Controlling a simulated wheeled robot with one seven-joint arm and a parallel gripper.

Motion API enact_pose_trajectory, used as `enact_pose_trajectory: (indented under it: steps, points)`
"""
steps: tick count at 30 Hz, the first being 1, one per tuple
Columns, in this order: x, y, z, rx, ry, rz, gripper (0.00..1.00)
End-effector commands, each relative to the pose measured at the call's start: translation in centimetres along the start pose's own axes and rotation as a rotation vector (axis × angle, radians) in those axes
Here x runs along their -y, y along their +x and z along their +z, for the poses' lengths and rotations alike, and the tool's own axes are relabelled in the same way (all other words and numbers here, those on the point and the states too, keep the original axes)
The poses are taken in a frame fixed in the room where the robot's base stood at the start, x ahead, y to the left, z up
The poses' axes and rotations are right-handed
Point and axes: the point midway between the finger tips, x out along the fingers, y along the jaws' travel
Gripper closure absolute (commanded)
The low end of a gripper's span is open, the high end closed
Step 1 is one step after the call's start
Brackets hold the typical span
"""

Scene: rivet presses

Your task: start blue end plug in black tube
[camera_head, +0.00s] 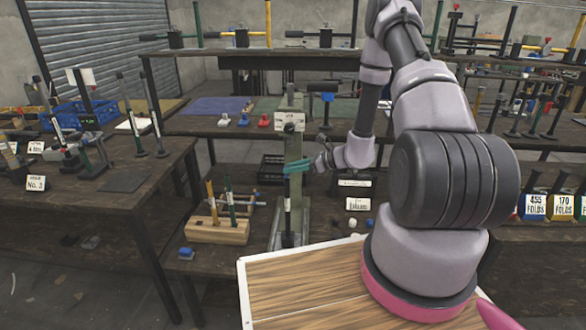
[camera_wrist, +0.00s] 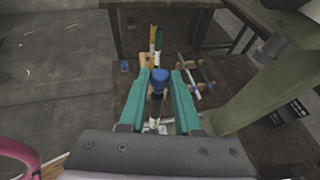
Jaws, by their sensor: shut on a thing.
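My gripper (camera_head: 297,167) has teal fingers and is beside the green press column. In the wrist view its fingers (camera_wrist: 162,76) are shut on the blue end plug (camera_wrist: 161,80). The black tube (camera_head: 288,213) stands upright on the press base, below my fingers in the head view. In the wrist view, a dark length of the tube (camera_wrist: 157,110) shows just below the plug and roughly in line with it. I cannot tell whether the plug touches the tube's top. The plug is hidden by the fingers in the head view.
The green press column (camera_head: 293,150) stands right next to my fingers. A wooden block (camera_head: 218,231) holding several upright tubes sits to the left, with a loose blue piece (camera_head: 186,253) in front. White label cards (camera_head: 358,204) and small plugs lie to the right.

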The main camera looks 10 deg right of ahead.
Motion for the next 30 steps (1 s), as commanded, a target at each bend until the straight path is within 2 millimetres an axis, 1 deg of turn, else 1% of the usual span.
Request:
enact_pose_trajectory:
  steps: [30]
  points:
    - [0.0, 0.8, -2.1, -0.001, 0.001, 0.000, 1.00]
